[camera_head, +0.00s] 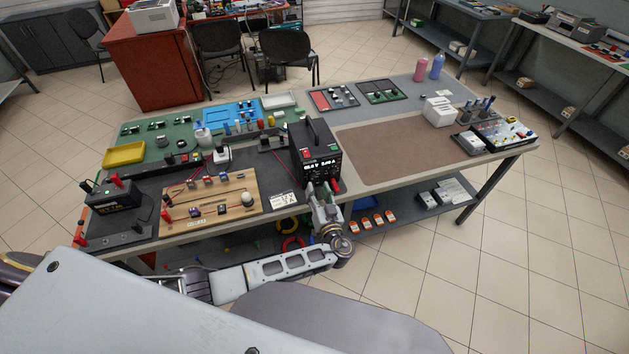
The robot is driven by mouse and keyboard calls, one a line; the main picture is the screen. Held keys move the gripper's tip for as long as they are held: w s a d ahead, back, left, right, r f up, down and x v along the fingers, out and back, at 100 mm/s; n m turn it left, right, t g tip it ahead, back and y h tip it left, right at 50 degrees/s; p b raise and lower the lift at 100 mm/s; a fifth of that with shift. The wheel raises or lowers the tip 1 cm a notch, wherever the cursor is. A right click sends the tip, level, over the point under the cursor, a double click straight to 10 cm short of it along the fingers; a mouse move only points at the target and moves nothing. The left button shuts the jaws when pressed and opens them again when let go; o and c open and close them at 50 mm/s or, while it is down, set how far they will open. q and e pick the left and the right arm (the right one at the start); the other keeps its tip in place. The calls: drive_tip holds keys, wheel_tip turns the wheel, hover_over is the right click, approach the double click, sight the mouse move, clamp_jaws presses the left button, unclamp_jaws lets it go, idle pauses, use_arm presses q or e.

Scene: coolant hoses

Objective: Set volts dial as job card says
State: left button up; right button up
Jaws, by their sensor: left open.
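The black power supply (314,143) stands upright near the middle of the table, with a handle on top and a lit display (321,164) on its front panel. The display's digits are too small to read surely. A white job card (283,199) with dark print lies at the table's front edge, left of the supply; its text is not legible. My left gripper (322,187) is open and empty, right at the lower front panel of the supply. It hides the dials there, so I cannot tell whether it touches one. My right gripper is out of view.
A wooden board (210,197) with small parts lies left of the card. A black battery (114,194) with red clamps is at the far left. A brown mat (405,152) lies bare to the right. A white box (439,112) stands beyond it.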

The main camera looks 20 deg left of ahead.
sight(313, 179)
use_arm(q)
drive_tip(key=shift+p+x, duration=0.4)
drive_tip(key=shift+x, duration=1.95)
clamp_jaws()
